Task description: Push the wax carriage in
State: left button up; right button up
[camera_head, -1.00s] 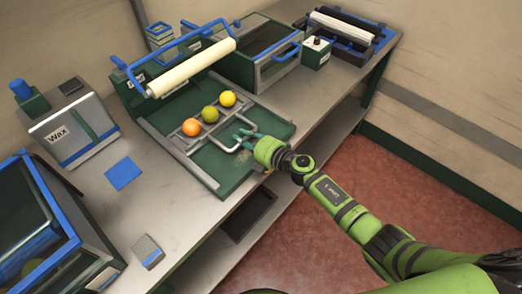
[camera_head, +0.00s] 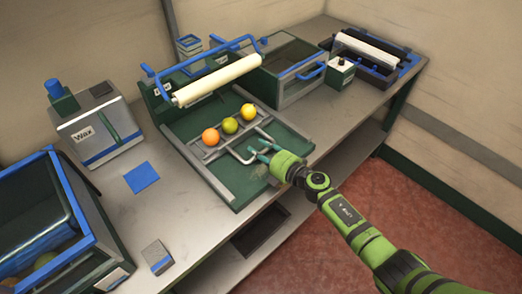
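The wax carriage (camera_head: 214,154) is a grey metal frame with a looped handle at its front, on the green tray of the waxing station. An orange fruit (camera_head: 210,136), a green fruit (camera_head: 230,125) and a yellow fruit (camera_head: 248,112) sit in a row on it. A cream roller (camera_head: 218,80) on a blue-handled frame is above and behind them. My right gripper (camera_head: 262,152) is at the carriage handle, its teal fingers apart. Whether the fingers touch the handle is unclear. My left gripper is not in view.
A machine labelled Wax (camera_head: 98,128) and a blue pad (camera_head: 142,177) are left of the tray. A glass-fronted box (camera_head: 296,83) stands behind it to the right. A blue-edged bin (camera_head: 62,207) is at lower left. The tray's front part (camera_head: 290,140) is bare.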

jog(key=shift+s+d+f, duration=0.1)
jog(key=shift+s+f, duration=0.15)
jog(key=shift+f, duration=0.25)
jog(key=shift+s+d, duration=0.3)
jog(key=shift+d, duration=0.05)
jog(key=v, duration=0.6)
jog(key=shift+w+a+r, duration=0.1)
jog(key=shift+r, duration=0.3)
jog(key=shift+s+d+r, duration=0.2)
jog(key=shift+s+r, duration=0.1)
jog(key=shift+s, duration=0.1)
